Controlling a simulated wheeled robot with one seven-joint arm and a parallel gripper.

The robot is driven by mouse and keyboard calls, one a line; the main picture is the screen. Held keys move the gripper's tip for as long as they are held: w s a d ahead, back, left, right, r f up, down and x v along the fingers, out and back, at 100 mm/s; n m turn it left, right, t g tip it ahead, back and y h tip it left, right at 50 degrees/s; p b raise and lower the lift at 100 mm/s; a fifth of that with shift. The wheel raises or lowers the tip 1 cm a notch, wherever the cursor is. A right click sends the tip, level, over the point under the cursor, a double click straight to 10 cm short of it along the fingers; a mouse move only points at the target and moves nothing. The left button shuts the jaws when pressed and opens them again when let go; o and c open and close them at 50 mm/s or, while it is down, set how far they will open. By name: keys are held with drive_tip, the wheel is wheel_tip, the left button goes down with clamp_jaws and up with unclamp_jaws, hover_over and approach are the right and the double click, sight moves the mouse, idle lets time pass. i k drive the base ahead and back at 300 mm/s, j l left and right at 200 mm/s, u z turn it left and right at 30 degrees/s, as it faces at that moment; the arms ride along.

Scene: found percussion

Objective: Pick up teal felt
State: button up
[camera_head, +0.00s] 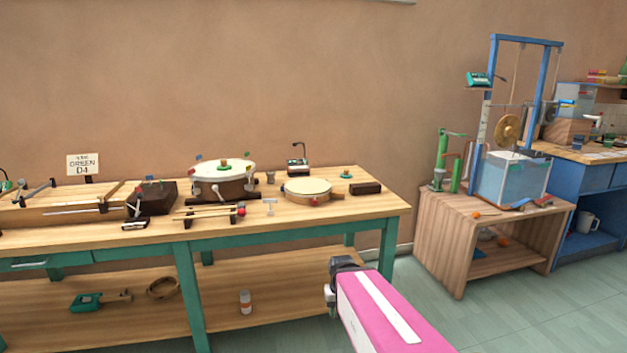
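No piece is clearly recognisable as the teal felt. A small teal-green piece (346,175) with an orange spot lies near the back of the workbench, behind a dark wooden block (365,188). My arm, pink with a white stripe, reaches in from the bottom. My gripper (331,300) is at its dark far end, in front of the bench's right part and apart from these pieces. Its fingers are too small and turned away to read.
The workbench (290,226) with teal legs carries a large drum (222,178), a flat round drum (307,190) and several tools. Right of it stand the wooden stand (455,232) with a clear tank (512,178) and a blue cabinet (592,187). Floor between bench and stand is clear.

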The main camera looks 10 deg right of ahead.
sight(346, 175)
drive_tip(key=i+l, duration=0.15)
drive_tip(key=l, duration=0.2)
drive_tip(key=i+l, duration=0.1)
drive_tip(key=l, duration=0.3)
drive_tip(key=i+l+u, duration=0.1)
drive_tip(key=l, duration=0.25)
drive_tip(key=i+l, duration=0.15)
drive_tip(key=l, duration=0.2)
drive_tip(key=i+l, duration=0.1)
drive_tip(key=l, duration=0.3)
